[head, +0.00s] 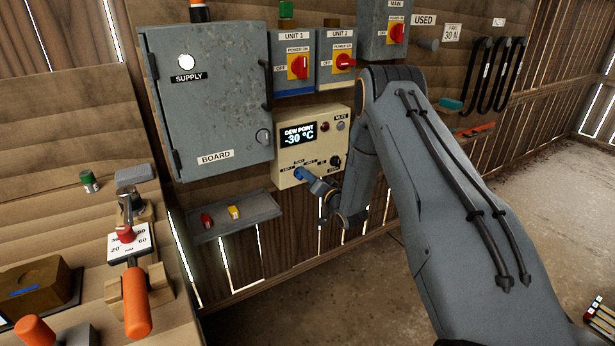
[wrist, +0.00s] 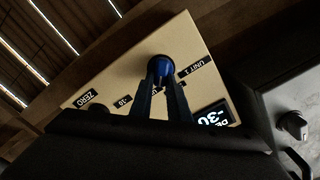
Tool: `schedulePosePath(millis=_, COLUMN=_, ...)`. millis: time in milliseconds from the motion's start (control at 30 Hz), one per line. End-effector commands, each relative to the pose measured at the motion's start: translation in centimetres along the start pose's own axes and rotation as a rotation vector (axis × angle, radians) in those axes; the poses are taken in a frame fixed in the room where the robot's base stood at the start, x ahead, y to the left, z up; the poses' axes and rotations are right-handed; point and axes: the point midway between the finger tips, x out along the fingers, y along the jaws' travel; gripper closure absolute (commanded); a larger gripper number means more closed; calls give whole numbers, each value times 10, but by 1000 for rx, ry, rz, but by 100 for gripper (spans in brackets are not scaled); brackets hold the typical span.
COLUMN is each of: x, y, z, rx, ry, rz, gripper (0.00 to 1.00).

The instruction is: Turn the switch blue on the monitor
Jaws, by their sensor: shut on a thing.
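The monitor (head: 291,158) is a beige box on the wall with a display reading "DEW POINT -30 °C". Its blue switch (head: 299,173) is a round knob low on the left of its front, with small labels around it. In the wrist view the blue switch (wrist: 165,69) lies between the tips of my gripper (wrist: 164,80). My gripper is shut on the blue switch. In the head view my gripper (head: 309,180) reaches the switch from the lower right. A black knob (head: 336,162) sits at the right of the monitor. The switch's exact pointing direction is hard to tell.
The grey supply board cabinet (head: 212,100) is left of the monitor. The Unit 1 box (head: 295,65) and Unit 2 box (head: 338,62) with red switches are above it. A shelf (head: 250,215) with a red and a yellow item juts out below left.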

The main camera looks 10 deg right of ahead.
Motion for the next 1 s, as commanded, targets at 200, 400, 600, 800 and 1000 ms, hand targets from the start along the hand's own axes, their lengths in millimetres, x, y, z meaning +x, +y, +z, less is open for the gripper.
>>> schedulePosePath(millis=200, x=1, y=-2, z=1, rx=-179, ry=0, rz=-1, gripper=100)
schedulePosePath(millis=400, x=1, y=-5, z=2, rx=-370, ry=-1, rz=-1, gripper=100)
schedulePosePath(millis=600, x=1, y=-7, z=2, rx=-561, ry=0, rz=-1, gripper=100)
schedulePosePath(millis=800, x=1, y=-9, z=4, rx=-750, ry=0, rz=-1, gripper=100)
schedulePosePath(millis=1000, x=1, y=-11, z=6, rx=-940, ry=1, rz=-1, gripper=100)
